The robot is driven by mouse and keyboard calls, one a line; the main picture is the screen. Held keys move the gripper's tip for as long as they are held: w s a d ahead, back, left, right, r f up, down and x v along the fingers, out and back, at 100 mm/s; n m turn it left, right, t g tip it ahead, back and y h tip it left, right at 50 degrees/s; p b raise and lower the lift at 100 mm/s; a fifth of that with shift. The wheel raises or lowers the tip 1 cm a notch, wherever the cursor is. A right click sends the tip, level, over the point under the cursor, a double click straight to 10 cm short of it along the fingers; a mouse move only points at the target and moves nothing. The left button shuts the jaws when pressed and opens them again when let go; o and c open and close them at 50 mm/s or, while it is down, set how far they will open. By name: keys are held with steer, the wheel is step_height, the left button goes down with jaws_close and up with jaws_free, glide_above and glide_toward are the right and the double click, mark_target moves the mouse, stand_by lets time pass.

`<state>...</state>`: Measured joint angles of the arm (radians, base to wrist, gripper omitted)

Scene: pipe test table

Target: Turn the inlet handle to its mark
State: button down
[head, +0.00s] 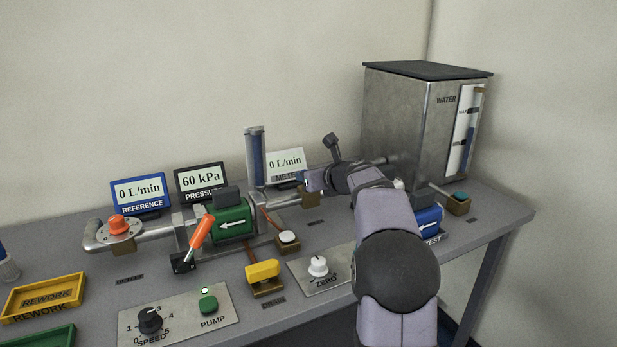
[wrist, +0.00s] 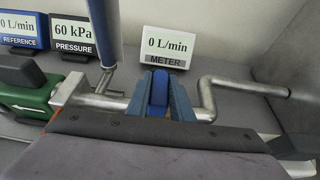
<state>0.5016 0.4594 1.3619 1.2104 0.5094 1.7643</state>
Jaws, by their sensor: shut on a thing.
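My gripper (wrist: 158,98) is shut on a blue handle (wrist: 159,88) on the pipe in front of the meter display. The handle stands between the two blue-grey fingers in the wrist view. In the head view my gripper (head: 314,181) reaches the pipe between the clear tube and the water tank, and my arm hides most of this spot. I take the blue handle to be the inlet handle; no readable label shows beside it. I cannot make out its mark.
The water tank (head: 400,118) stands at the back right. The green block (head: 232,222) and an orange-red lever (head: 201,232) are to the left. A yellow handle (head: 262,270) and the zero knob (head: 318,265) sit nearer the front. The meter (wrist: 168,46) reads 0 L/min and the pressure display (wrist: 75,36) 60 kPa.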

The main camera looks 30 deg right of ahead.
steer(key=shift+r, duration=0.15)
steer(key=c, duration=1.6)
jaws_free()
steer(key=shift+o, duration=0.2)
steer(key=v, duration=0.7)
steer(key=shift+s, duration=0.15)
